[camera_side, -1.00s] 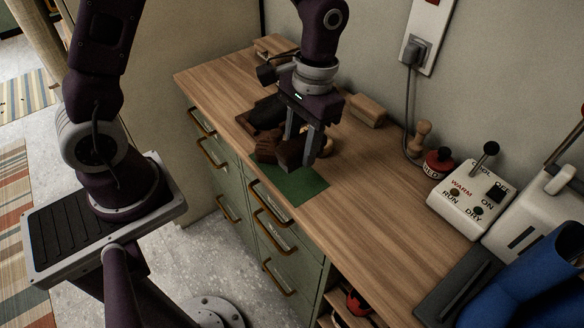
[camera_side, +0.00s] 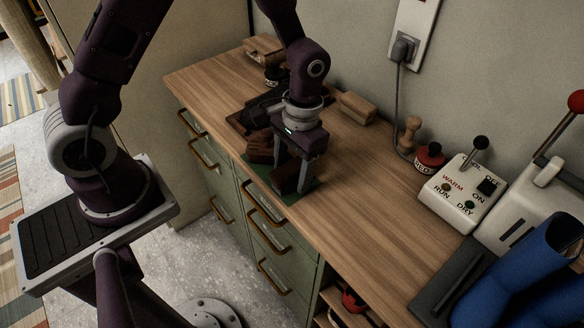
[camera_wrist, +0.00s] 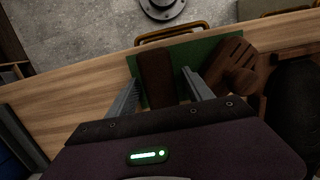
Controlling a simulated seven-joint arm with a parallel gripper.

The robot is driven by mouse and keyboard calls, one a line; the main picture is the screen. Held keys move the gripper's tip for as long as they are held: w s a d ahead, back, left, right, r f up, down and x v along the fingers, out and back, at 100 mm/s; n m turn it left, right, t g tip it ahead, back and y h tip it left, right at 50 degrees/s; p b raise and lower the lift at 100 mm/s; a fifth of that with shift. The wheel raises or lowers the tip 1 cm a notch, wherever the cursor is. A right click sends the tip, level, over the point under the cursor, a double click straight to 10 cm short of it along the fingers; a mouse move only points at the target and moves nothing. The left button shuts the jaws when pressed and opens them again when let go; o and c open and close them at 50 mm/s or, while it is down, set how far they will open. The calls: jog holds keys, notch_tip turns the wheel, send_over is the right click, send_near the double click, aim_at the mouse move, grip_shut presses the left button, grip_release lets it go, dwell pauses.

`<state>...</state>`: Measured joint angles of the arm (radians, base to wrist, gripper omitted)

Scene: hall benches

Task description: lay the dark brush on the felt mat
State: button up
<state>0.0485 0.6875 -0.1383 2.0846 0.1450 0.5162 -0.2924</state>
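The dark brush, a dark brown block (camera_wrist: 156,75), lies on the green felt mat (camera_wrist: 202,47) in the wrist view. In the side view, the brush (camera_side: 286,181) is low over the mat (camera_side: 310,187), partly hidden by a finger. My gripper (camera_wrist: 160,76) is low above the mat, with one finger on each side of the brush. A gap shows between the brush and the right finger in the wrist view, so the fingers look open. In the side view, my gripper (camera_side: 291,172) points straight down.
A brown slotted wooden piece (camera_wrist: 232,62) overlaps the mat's edge beside the brush. A dark shape (camera_wrist: 297,95) lies further right. In the side view, a wooden block (camera_side: 358,107), a wooden knob-topped piece (camera_side: 408,134) and a switch box (camera_side: 458,196) stand along the wall. The bench's right-middle is clear.

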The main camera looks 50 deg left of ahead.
aim_at(298, 163)
notch_tip(298, 163, up, 12)
jog(key=w, duration=0.2)
jog(key=s+a+r+t, duration=0.2)
jog(key=s+r+t, duration=0.1)
jog(key=s+r, duration=0.3)
jog(key=s+a+r+t, duration=0.2)
jog(key=s+r+t, duration=0.2)
jog(key=s, duration=0.7)
notch_tip(298, 163, up, 2)
jog(key=shift+a+r, duration=0.2)
jog(key=shift+a, duration=0.2)
